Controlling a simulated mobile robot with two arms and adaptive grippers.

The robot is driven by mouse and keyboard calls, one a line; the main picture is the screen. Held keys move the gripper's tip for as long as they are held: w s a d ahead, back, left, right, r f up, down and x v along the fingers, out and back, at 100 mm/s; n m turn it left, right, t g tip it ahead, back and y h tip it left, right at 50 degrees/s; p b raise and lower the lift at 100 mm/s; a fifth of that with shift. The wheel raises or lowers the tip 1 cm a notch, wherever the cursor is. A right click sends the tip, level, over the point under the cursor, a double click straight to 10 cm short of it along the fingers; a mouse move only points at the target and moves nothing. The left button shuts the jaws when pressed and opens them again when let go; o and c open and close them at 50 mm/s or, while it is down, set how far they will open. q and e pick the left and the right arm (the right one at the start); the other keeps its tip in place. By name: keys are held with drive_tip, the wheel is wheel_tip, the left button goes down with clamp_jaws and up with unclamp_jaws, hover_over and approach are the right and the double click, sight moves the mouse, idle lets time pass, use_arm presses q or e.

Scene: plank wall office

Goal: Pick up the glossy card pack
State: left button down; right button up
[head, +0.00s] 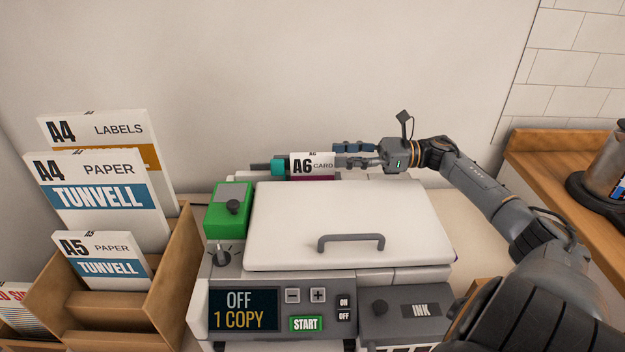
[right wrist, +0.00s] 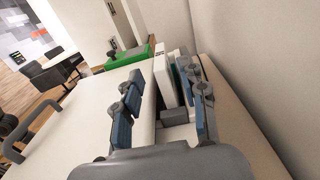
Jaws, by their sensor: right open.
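A small white pack marked "A6 CARD" with a purple lower band (head: 312,165) stands behind the copier lid in the head view. It is the only card pack I see; I cannot tell whether it is glossy. My right gripper (head: 339,155) is open just to its right, fingers pointing left at it. In the right wrist view the open fingers (right wrist: 162,92) spread wide, with a white upright pack (right wrist: 166,80) ahead between them. I cannot tell whether a finger touches it. My left gripper is not in view.
The copier's white lid (head: 350,215) lies in front of the pack, with a green block (head: 228,208) at its left. A wooden rack (head: 165,265) of paper packs stands left. The wall (head: 290,80) is close behind. A wooden counter (head: 560,180) is right.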

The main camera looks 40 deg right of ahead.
sight(313, 154)
drive_tip(key=shift+x, duration=0.9)
drive_tip(key=p+x, duration=0.1)
drive_tip(key=x, duration=0.4)
drive_tip(key=shift+r, duration=0.1)
drive_tip(key=shift+w+a, duration=0.25)
drive_tip(key=shift+a, duration=0.05)
drive_tip(key=shift+c, duration=0.6)
clamp_jaws()
